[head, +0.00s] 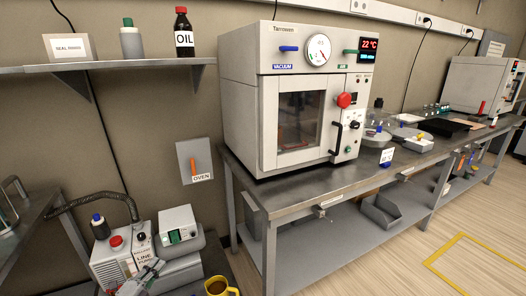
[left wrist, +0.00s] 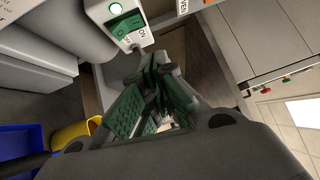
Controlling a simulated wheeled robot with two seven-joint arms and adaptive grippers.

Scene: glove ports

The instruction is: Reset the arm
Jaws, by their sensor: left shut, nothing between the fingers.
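My left gripper (head: 152,268) is low at the bottom left of the head view, in front of the line pump (head: 112,262). Its green-padded fingers (left wrist: 155,75) are together in the left wrist view, with nothing held between them. I cannot tell whether the fingers touch anything. My right gripper is in neither view.
A vacuum oven (head: 285,100) with its door shut stands on a steel bench (head: 340,185). A yellow mug (head: 234,292) is at the bottom edge. A shelf (head: 110,65) with bottles hangs upper left. The floor at right (head: 400,260) is clear.

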